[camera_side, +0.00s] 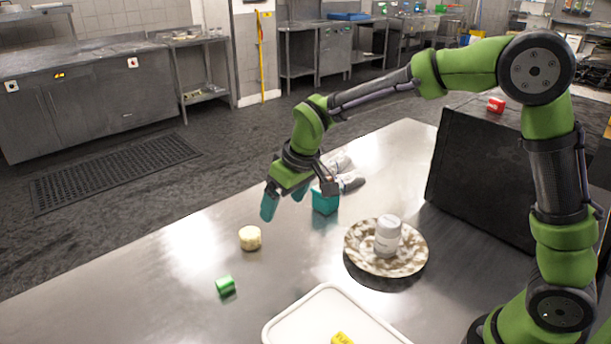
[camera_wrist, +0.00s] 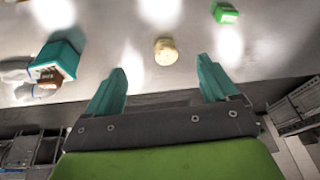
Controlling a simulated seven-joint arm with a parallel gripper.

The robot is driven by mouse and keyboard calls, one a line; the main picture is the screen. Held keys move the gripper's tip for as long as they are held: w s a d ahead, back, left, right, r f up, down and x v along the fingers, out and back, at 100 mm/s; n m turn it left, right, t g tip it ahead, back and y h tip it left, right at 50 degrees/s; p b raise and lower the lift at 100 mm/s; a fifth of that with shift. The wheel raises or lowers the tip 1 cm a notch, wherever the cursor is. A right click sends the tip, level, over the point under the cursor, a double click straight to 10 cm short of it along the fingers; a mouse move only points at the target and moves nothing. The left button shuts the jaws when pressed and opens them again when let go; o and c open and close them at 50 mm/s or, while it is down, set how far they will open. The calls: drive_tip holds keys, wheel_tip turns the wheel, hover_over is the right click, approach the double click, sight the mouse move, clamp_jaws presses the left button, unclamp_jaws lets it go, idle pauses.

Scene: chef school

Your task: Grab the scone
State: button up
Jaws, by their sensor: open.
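The scone (camera_side: 250,238) is a small pale yellow, round piece standing on the steel table, left of the middle. In the wrist view the scone (camera_wrist: 166,52) shows beyond and between my fingertips. My gripper (camera_side: 284,200) has teal fingers and hangs above the table, up and to the right of the scone in the side view. In the wrist view my gripper (camera_wrist: 161,68) has its fingers wide apart with nothing between them. The scone is apart from both fingers.
A green block (camera_side: 225,287) lies near the scone. A teal box (camera_side: 325,203) stands right of my gripper. A patterned plate (camera_side: 416,252) holds a white bottle (camera_side: 388,232). A white tray (camera_side: 290,325) is at the front, and a black panel (camera_side: 480,180) stands at right.

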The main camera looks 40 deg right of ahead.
drive_tip(key=w, duration=0.3)
drive_tip(key=n, duration=0.1)
approach(251, 233)
drive_tip(key=shift+t, duration=0.3)
drive_tip(key=f, duration=0.4)
drive_tip(key=shift+w+d+f, duration=0.15)
drive_tip(key=shift+w+f, duration=0.15)
drive_tip(key=shift+f, duration=0.1)
drive_tip(key=shift+w+a+x, duration=0.1)
drive_tip(key=shift+a+x, duration=0.1)
drive_tip(key=shift+x, duration=1.15)
drive_tip(key=shift+w+a+x, duration=0.1)
drive_tip(key=shift+a+x, duration=0.1)
drive_tip(key=shift+x, duration=1.2)
drive_tip(key=shift+r, duration=0.1)
drive_tip(key=c, duration=1.1)
drive_tip(key=shift+r, duration=0.1)
drive_tip(key=shift+c, duration=0.2)
